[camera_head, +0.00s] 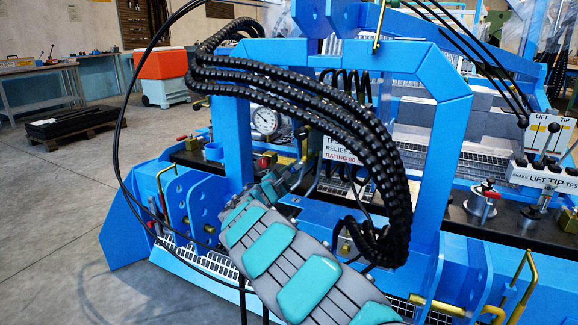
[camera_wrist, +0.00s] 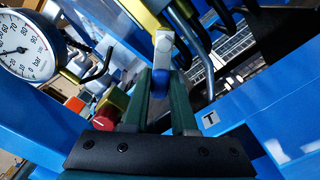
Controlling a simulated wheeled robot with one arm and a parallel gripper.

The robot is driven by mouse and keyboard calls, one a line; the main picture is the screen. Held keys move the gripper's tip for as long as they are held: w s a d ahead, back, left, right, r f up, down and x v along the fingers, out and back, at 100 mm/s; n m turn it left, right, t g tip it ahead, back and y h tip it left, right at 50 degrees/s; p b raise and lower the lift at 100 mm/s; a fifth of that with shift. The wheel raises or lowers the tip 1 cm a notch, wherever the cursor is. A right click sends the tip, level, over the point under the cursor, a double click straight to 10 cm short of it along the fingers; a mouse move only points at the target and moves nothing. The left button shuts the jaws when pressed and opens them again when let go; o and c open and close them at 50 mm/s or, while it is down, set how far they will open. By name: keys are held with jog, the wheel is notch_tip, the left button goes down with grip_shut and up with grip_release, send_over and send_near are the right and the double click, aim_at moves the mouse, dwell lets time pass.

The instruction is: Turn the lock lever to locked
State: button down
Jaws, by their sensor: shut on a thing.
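In the wrist view my gripper (camera_wrist: 161,82) has its two dark green fingers closed around the end of a small lever (camera_wrist: 163,46). The lever has a pale grey upper part and a blue part between the fingertips. I take it for the lock lever; no locked or unlocked mark on it is readable. A yellow part (camera_wrist: 144,12) lies just beyond it. In the head view my grey and teal arm reaches in from below toward the blue frame, and the fingertips and lever cannot be made out behind the arm and hoses.
A blue frame (camera_head: 451,110) surrounds the work area, with thick black hoses (camera_head: 330,110) hanging across it. A pressure gauge (camera_head: 265,121) stands left of centre. A red knob (camera_wrist: 104,118) is close to my left finger. Black levers (camera_head: 552,135) stand at the right. Open floor lies left.

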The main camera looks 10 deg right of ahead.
jog(key=n, duration=0.1)
jog(key=n+p, duration=0.1)
jog(key=n, duration=0.1)
jog(key=d+f+n+p, duration=0.1)
jog(key=shift+s+n, duration=0.3)
jog(key=shift+s, duration=0.1)
jog(key=shift+s+d+f+n+p, duration=0.1)
jog(key=shift+s+d+n+p, duration=0.2)
jog(key=shift+n, duration=0.55)
jog(key=shift+s+d+f+n+p, duration=0.1)
jog(key=shift+d+n+p, duration=0.2)
jog(key=shift+n, duration=0.5)
jog(key=shift+s+d+f+n+p, duration=0.15)
jog(key=shift+d+n+p, duration=0.2)
jog(key=shift+n, duration=0.5)
jog(key=shift+a, duration=0.1)
jog(key=c, duration=0.7)
grip_release()
jog(key=shift+r, duration=0.1)
jog(key=shift+s, duration=0.1)
jog(key=v, duration=0.7)
jog(key=shift+s+a+b, duration=0.25)
jog(key=shift+b, duration=0.05)
